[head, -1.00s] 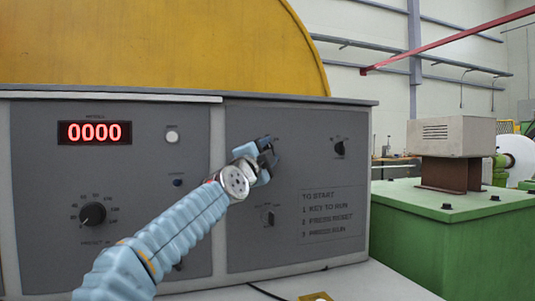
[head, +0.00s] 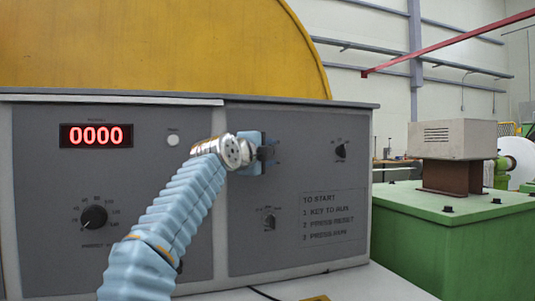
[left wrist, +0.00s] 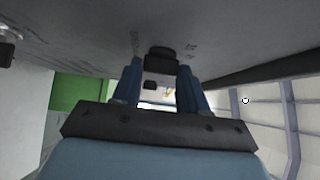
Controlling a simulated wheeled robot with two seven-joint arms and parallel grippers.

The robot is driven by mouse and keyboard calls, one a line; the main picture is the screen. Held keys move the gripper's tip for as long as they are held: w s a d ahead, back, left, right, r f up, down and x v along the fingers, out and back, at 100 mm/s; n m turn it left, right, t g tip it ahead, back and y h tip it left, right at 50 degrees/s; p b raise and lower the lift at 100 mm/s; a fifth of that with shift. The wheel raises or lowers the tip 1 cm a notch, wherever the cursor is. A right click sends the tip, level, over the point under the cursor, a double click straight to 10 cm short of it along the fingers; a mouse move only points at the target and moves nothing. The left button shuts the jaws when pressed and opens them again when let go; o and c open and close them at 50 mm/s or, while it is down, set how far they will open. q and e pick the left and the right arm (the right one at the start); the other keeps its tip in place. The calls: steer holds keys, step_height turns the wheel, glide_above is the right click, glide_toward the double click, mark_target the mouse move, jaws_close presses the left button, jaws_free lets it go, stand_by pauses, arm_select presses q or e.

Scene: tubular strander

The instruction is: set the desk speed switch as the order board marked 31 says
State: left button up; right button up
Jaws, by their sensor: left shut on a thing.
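My left gripper (head: 270,153) is at the upper part of the grey desk's right panel (head: 300,260). In the left wrist view its two blue fingers (left wrist: 160,80) stand on either side of a black knob (left wrist: 160,58) on the panel face, and it is shut on that knob. In the head view the gripper mostly hides this knob, and its setting and label cannot be read. The order board marked 31 is not in view, nor is my right gripper.
Other knobs are a large dial (head: 93,217) on the left panel, an upper right knob (head: 340,150) and a lower knob (head: 268,222). A red display (head: 96,135) reads 0000. A white button (head: 173,139) sits beside it. A green cabinet (head: 440,240) stands at right.

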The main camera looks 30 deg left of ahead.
arm_select(q)
steer(key=shift+f, duration=0.1)
steer(key=o, duration=1.1)
steer(key=shift+c, duration=0.2)
steer(key=s+d+b, duration=0.1)
steer(key=s+b, duration=0.4)
steer(key=s, duration=0.8)
steer(key=shift+s, duration=0.4)
